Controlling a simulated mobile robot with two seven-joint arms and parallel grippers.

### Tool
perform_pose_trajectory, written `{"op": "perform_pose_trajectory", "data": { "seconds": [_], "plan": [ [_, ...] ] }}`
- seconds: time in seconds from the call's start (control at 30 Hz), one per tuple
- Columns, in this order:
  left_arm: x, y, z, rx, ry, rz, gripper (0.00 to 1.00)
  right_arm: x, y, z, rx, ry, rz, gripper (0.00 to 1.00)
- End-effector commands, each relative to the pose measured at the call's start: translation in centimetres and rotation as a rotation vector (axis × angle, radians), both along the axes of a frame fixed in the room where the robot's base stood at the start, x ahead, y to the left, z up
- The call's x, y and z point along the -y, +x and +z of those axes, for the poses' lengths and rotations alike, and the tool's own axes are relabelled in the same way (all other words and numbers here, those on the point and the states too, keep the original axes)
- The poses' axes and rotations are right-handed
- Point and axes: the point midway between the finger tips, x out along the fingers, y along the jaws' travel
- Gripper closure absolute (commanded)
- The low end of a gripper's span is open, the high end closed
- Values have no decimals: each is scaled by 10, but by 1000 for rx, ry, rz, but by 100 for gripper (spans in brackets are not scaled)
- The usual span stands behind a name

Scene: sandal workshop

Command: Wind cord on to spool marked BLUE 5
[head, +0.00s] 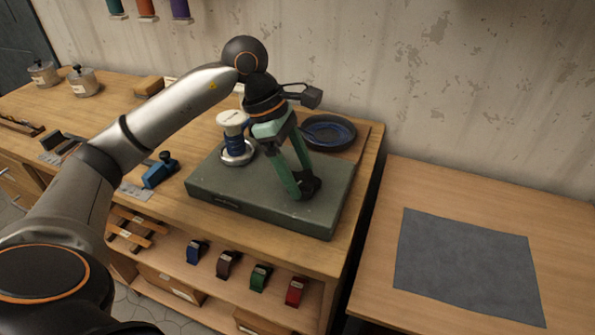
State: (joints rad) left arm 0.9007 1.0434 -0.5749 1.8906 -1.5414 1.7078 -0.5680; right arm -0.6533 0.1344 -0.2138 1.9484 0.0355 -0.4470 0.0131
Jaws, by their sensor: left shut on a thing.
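A pale-topped spool (235,121) with blue cord (236,142) around its middle stands upright on a round metal disc (238,155) on the left part of a grey-green block (318,213). No marking on the spool can be read. A dark round dish (309,121) behind the block holds a coil of blue cord (338,134). My left gripper (306,187) reaches down over the block, right of the spool and apart from it. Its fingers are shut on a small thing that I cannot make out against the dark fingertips. My right gripper is out of view.
A blue tool (159,171) lies left of the block. Lidded pots (83,82) stand at the far left. The right table (375,270) bears only a grey mat (466,265), with a gap between the tables.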

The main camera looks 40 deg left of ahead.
Motion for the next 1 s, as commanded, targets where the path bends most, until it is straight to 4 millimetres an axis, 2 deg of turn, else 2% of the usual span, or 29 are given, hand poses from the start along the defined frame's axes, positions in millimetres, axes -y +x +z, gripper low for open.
{"op": "perform_pose_trajectory", "data": {
  "seconds": [0.6,1.0],
  "plan": [
    [2,7,1,6,-2,-577,77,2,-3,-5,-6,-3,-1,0],
    [4,8,1,6,-2,-828,77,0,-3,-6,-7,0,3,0]
  ]
}}
